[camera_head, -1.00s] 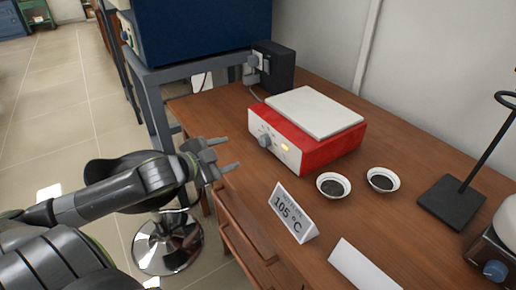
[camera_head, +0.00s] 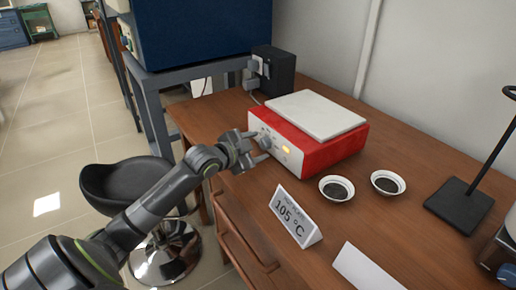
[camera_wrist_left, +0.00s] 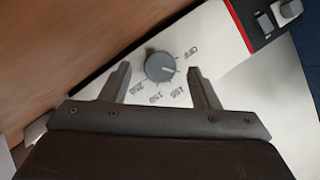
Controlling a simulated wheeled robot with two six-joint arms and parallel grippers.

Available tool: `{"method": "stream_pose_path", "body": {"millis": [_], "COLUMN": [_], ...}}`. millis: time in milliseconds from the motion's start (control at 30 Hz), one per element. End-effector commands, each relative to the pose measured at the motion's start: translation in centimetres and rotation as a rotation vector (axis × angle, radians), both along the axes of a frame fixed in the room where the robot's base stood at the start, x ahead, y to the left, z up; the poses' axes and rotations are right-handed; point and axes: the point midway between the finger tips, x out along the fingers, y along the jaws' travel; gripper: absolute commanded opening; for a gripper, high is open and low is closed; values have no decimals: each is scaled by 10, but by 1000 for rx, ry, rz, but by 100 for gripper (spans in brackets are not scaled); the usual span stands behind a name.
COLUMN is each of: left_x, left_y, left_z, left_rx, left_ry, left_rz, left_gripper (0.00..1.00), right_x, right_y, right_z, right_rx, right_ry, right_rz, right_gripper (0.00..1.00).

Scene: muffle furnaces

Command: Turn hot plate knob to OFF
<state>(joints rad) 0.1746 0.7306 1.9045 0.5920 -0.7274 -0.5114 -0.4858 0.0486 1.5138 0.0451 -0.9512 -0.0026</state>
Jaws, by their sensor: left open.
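The hot plate (camera_head: 325,150) is a red box with a white top plate and a white front panel, standing on the wooden table. Its grey round knob (camera_wrist_left: 160,67) sits on the front panel among printed marks, with OFF at the upper right of the knob in the left wrist view. The knob's light pointer line points right, a little below the OFF mark. My left gripper (camera_head: 257,147) is open in front of the panel. In the left wrist view its fingers (camera_wrist_left: 162,88) are on either side of the knob, apart from it. My right gripper is not in view.
An orange light (camera_head: 286,150) shows on the panel. Two small dishes (camera_head: 337,188) (camera_head: 388,183) and a 105 °C sign (camera_head: 296,216) stand on the table. A black stand base (camera_head: 459,205) is at right. A black stool (camera_head: 125,185) is below my left arm.

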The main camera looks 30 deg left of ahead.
Motion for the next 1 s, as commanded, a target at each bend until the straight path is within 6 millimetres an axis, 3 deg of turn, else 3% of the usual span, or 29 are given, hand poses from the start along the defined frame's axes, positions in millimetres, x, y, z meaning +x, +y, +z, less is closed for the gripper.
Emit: {"method": "stream_pose_path", "body": {"millis": [133, 433, 800, 1000], "left_x": [10, 11, 11, 11], "left_y": [-2, -2, -2, -2], "left_z": [-3, -4, -4, -3], "left_rx": [-1, 0, 0, -7], "left_ry": [-1, 1, 1, 4], "left_rz": [0, -1, -1, 0], "left_gripper": [56, 56, 11, 11], "right_x": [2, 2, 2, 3], "right_y": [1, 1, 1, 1], "right_z": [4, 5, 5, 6], "right_rx": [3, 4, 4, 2], "right_ry": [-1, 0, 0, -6], "right_rz": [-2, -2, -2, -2], "right_gripper": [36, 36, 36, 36]}}
